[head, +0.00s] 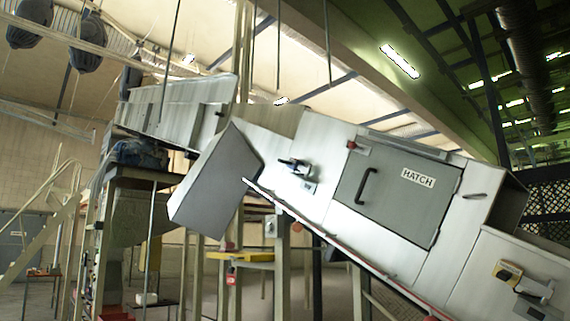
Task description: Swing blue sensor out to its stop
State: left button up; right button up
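A small dark device with a bluish tint (291,163) sits on a plate on the sloping grey machine, left of the hatch. It looks like the blue sensor, but it is too small to be sure of its colour or how far it is swung. No gripper of mine shows in the head view.
The machine's grey hatch door (400,190) has a black handle and appears shut. A yellow device (507,271) with a metal arm is at the lower right. A dark blue bundle (138,153) lies on a stand at the left. The view is tilted.

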aim_at(294, 164)
jog(key=i+j+z, duration=0.1)
jog(key=i, duration=0.45)
jog(key=i+j, duration=0.15)
jog(key=i, duration=0.35)
jog(key=i+j+z, duration=0.15)
jog(key=i, duration=0.4)
